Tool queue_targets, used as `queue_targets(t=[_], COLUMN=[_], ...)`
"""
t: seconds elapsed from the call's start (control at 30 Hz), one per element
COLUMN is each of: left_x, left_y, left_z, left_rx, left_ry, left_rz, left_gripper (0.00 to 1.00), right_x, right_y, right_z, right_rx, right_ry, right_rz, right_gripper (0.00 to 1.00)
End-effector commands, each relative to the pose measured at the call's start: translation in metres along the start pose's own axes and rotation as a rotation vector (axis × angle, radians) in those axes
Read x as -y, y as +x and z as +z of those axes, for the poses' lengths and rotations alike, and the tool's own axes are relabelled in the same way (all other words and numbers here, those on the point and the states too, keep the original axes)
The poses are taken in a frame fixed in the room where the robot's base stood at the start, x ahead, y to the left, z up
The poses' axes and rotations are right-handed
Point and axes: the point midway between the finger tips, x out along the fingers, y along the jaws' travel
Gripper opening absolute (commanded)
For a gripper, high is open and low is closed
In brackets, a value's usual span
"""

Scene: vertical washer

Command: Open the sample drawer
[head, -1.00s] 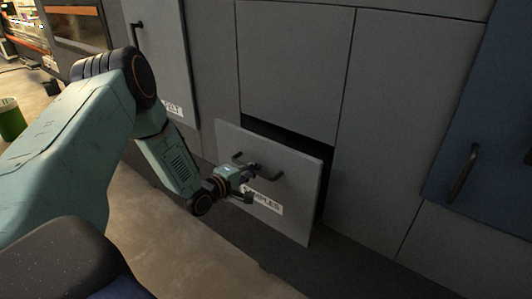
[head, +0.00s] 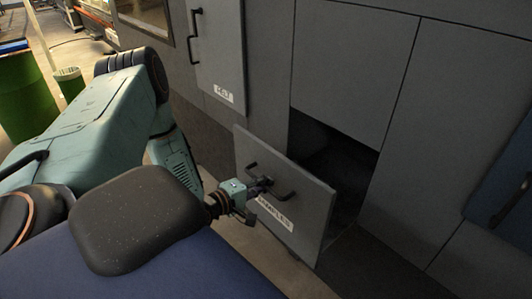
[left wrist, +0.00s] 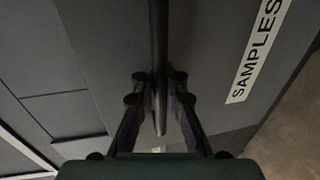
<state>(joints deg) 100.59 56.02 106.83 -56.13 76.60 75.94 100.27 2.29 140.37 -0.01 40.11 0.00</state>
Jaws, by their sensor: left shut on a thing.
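The sample drawer (head: 308,200) is a grey front panel with a white label, partly hidden by my gripper in the head view. It stands out from the cabinet, with a dark opening (head: 335,165) behind it. Its dark bar handle (head: 283,194) runs across the panel. My left gripper (head: 262,187) is shut on the handle. In the left wrist view both fingers (left wrist: 160,105) sit on either side of the handle (left wrist: 159,50), and the label (left wrist: 258,50) reads SAMPLES. My right gripper is not in view.
A grey door (head: 218,60) with a handle and label is on the cabinet at upper left. A blue panel (head: 505,175) with a handle is at the right edge. A green barrel (head: 25,100) and a smaller green bin (head: 69,84) stand on the floor at left.

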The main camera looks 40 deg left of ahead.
Motion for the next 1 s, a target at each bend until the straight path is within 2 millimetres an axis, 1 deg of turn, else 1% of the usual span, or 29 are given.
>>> queue_targets(t=[0.03, 0.07, 0.1, 0.3, 0.37, 0.63, 0.73, 0.87, 1.0], left_x=[-0.001, -0.001, -0.001, -0.001, -0.001, 0.0, -0.001, -0.003, -0.008], left_y=[0.001, 0.001, 0.001, 0.001, 0.001, 0.001, 0.007, 0.023, 0.047], left_z=[0.001, 0.001, 0.001, 0.001, 0.0, 0.0, 0.0, 0.001, 0.001], left_rx=[0.003, 0.003, 0.003, 0.002, 0.001, 0.0, 0.002, 0.003, 0.004], left_ry=[0.0, 0.0, 0.0, 0.0, 0.0, 0.0, 0.002, 0.004, 0.005], left_rz=[0.002, 0.002, 0.002, 0.001, 0.001, 0.0, 0.002, 0.002, 0.003], left_gripper=[0.0, 0.1, 0.13, 0.3, 0.34, 0.34, 0.34, 0.34, 0.34], right_x=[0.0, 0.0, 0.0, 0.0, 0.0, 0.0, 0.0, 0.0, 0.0], right_y=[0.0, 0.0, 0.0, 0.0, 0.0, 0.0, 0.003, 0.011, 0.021], right_z=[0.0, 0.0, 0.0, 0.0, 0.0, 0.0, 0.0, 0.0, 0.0], right_rx=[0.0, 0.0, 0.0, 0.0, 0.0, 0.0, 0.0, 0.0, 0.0], right_ry=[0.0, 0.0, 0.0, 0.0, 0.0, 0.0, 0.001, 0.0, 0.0], right_rz=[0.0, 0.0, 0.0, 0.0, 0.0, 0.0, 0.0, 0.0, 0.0], right_gripper=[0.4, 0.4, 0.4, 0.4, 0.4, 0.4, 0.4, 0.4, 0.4])
